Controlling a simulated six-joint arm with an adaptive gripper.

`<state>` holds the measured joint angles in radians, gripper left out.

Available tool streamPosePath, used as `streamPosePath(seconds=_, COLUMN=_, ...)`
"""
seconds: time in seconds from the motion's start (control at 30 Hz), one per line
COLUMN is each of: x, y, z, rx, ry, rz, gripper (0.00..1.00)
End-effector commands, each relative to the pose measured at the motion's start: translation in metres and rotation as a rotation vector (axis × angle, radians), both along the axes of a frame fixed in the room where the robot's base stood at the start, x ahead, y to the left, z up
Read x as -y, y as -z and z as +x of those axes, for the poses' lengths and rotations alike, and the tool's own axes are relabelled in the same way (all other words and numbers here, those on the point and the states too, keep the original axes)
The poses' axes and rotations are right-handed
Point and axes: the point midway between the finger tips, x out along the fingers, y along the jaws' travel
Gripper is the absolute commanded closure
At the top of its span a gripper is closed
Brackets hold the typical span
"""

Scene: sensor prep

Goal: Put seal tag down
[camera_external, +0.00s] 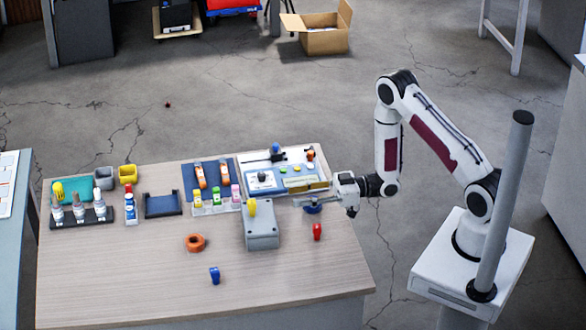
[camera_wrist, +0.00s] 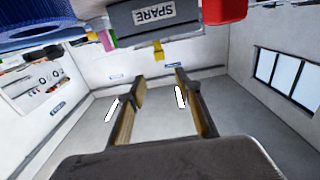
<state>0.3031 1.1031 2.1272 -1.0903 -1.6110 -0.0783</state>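My gripper (camera_external: 312,193) reaches left over the right end of the table, its fingers near level. In the wrist view my gripper (camera_wrist: 160,82) has its two fingers apart, with nothing seen between them. No seal tag can be told for sure. Small upright pieces stand on the table: a red one (camera_external: 317,231) below my gripper and a blue one (camera_external: 215,275) near the front. A yellow piece (camera_external: 252,207) is on the grey box (camera_external: 262,236). The wrist view shows the yellow piece (camera_wrist: 158,48) by the box (camera_wrist: 155,15), marked SPARE and upside down.
A blue round item (camera_external: 312,209) lies just under my gripper. A white tray (camera_external: 318,157) with parts is behind it. An orange ring (camera_external: 195,243) lies mid-table. Bottles (camera_external: 79,210) and cups stand at the left. The front of the table (camera_external: 120,285) is mostly clear.

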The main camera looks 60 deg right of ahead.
Motion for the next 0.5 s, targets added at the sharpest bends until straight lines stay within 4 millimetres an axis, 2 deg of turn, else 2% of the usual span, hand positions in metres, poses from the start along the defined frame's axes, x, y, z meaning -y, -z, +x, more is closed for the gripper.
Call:
streamPosePath(seconds=0.27, x=0.000, y=-0.002, z=0.002, rx=-0.001, ry=0.003, rz=-0.013, gripper=0.66)
streamPosePath(seconds=0.5, x=0.005, y=-0.013, z=0.017, rx=-0.016, ry=0.031, rz=-0.102, gripper=0.66)
